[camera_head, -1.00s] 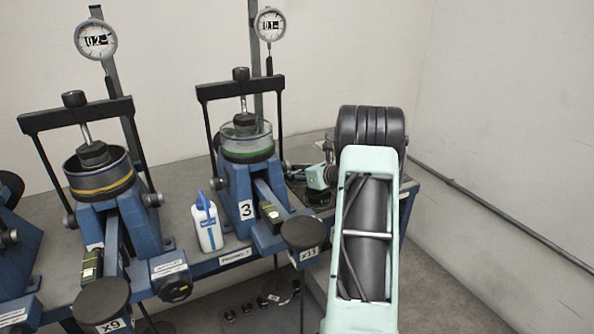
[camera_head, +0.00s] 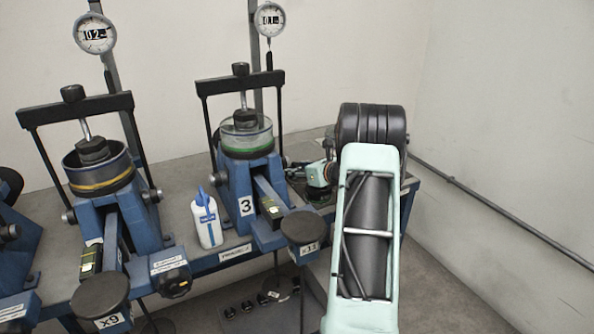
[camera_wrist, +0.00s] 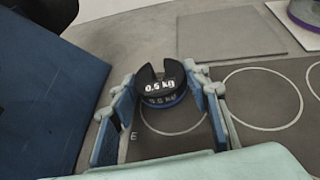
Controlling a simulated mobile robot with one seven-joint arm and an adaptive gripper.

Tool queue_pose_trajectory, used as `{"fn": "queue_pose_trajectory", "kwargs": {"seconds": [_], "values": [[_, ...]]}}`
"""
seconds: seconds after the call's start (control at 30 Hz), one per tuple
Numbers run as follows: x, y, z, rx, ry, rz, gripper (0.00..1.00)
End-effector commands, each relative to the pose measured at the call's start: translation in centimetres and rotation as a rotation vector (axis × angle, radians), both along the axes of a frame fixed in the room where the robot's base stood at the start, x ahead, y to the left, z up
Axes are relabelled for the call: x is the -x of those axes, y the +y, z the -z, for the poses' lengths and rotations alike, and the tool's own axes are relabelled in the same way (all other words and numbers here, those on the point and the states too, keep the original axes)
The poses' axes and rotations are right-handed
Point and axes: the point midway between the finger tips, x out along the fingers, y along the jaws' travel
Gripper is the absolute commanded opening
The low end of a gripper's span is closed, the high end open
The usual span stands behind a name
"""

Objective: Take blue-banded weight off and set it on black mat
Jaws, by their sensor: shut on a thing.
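The blue-banded weight (camera_wrist: 161,89) is a dark slotted disc marked 0.5 kg, with its slot facing away, in the wrist view. My gripper (camera_wrist: 163,91) has a blue-padded finger on each side of it and is shut on it. The black mat (camera_wrist: 258,101) with outlined circles lies below; the weight overlaps the far part of the circle by the letter E. I cannot tell whether the weight touches the mat. In the head view my arm hides most of the mat, and the weight cannot be made out.
A grey plate (camera_wrist: 232,33) and a purple-rimmed disc (camera_wrist: 305,12) lie beyond the mat. A blue body (camera_wrist: 45,90) stands close on the left. The head view shows blue lever frames, a white bottle (camera_head: 206,220) and a round hanger marked x11 (camera_head: 303,228).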

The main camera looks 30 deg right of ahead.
Motion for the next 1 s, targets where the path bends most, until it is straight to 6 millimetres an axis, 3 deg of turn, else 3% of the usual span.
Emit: {"fn": "queue_pose_trajectory", "kwargs": {"seconds": [0.8, 0.83, 1.0], "values": [[0.3, 0.1, 1.4, -0.006, 0.014, 0.001, 0.11], [0.3, 0.1, 1.5, -0.005, 0.014, 0.0, 0.47], [0.3, 0.1, 1.5, -0.005, 0.015, 0.0, 0.64]]}}
